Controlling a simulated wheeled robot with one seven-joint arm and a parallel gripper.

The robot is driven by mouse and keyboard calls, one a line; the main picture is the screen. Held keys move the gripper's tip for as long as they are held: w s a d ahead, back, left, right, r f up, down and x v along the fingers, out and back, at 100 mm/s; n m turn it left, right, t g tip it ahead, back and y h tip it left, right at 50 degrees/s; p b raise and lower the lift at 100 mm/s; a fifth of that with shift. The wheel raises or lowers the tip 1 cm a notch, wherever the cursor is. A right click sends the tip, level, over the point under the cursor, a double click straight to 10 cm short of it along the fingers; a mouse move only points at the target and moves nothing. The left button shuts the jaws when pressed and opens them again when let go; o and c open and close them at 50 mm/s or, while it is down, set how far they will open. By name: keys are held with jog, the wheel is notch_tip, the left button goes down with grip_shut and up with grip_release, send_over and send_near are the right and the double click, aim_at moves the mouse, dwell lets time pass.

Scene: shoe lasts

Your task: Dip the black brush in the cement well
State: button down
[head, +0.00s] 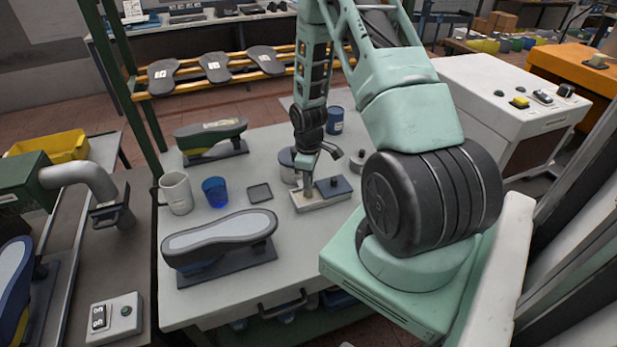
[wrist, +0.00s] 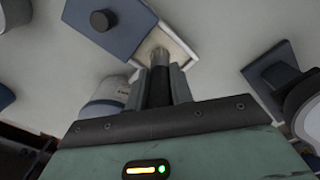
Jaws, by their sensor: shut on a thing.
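My gripper (head: 311,163) is shut on the black brush and points down over the table. The brush (wrist: 159,84) shows between the two fingers in the wrist view, with its tip at the open end of the cement well. The cement well (head: 322,205) is a low pale box. Its blue lid (head: 334,187) with a black knob covers the right part, leaving the left part open; the lid also shows in the wrist view (wrist: 127,30). The brush tip reaches the opening in both views. I cannot tell how deep it sits.
A grey shoe last (head: 220,238) lies front left and a green one (head: 210,135) behind it. Round pots (head: 289,167) and a blue can (head: 335,121) are close behind.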

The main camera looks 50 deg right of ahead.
jog(key=shift+f+b, duration=0.4)
jog(key=shift+f, duration=0.2)
dwell(1.6)
jog(key=shift+r, duration=0.1)
jog(key=shift+r+p, duration=2.7)
jog(key=shift+r, duration=0.75)
